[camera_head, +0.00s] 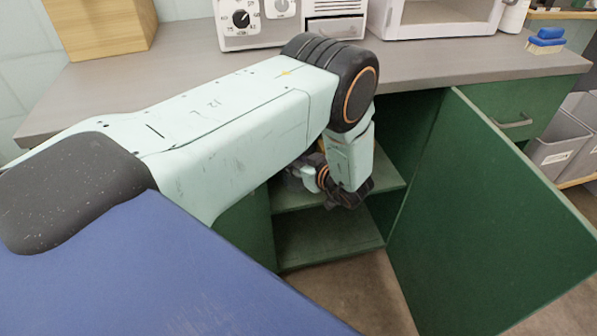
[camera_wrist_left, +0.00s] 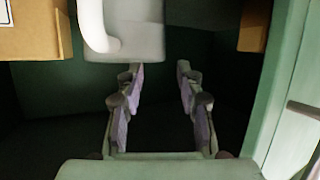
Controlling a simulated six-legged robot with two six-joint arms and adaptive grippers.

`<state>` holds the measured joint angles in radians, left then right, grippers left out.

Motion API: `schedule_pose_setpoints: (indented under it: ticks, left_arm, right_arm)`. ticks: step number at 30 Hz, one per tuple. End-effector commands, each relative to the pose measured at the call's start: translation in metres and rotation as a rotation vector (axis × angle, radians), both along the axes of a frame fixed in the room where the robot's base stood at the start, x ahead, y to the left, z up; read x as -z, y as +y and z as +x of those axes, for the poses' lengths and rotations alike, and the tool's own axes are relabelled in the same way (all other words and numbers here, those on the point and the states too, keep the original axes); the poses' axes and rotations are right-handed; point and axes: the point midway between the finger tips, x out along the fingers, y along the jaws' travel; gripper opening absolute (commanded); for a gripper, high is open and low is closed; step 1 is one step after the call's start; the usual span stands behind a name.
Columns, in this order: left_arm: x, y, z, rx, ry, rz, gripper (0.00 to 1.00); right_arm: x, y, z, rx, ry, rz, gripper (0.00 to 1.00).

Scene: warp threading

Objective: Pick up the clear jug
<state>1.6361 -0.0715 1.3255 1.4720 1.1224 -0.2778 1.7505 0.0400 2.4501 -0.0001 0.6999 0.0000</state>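The jug (camera_wrist_left: 140,30) shows at the top middle of the left wrist view, pale and whitish with a thick rounded handle (camera_wrist_left: 93,25) on its left side. It is cut off by the top edge. My left gripper (camera_wrist_left: 160,78) is open and empty, its two fingers spread apart just below the jug in that picture. No contact with the jug shows. In the head view my left gripper (camera_head: 350,193) reaches into the open green cabinet, and the jug cannot be made out behind my arm. My right gripper is out of view.
Cardboard-brown boxes flank the jug at the left (camera_wrist_left: 35,35) and right (camera_wrist_left: 254,25). The cabinet door (camera_head: 490,220) stands open on the right. The counter (camera_head: 430,60) lies above the cabinet opening. The lower shelf (camera_head: 325,240) looks empty where visible.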

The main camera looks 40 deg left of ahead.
Motion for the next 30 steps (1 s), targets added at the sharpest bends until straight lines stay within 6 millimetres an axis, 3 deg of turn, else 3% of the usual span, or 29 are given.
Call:
schedule_pose_setpoints:
  ticks: [12,21,30]
  left_arm:
    - [0.023,0.047,0.015,0.001,0.001,0.0,0.37]
    - [0.022,0.051,0.017,0.004,0.002,0.0,0.36]
    - [0.022,0.051,0.017,0.004,0.002,0.0,0.1]
  right_arm:
    - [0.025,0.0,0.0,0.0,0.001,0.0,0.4]
    - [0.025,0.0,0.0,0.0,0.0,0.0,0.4]
    - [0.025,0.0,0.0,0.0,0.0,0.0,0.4]
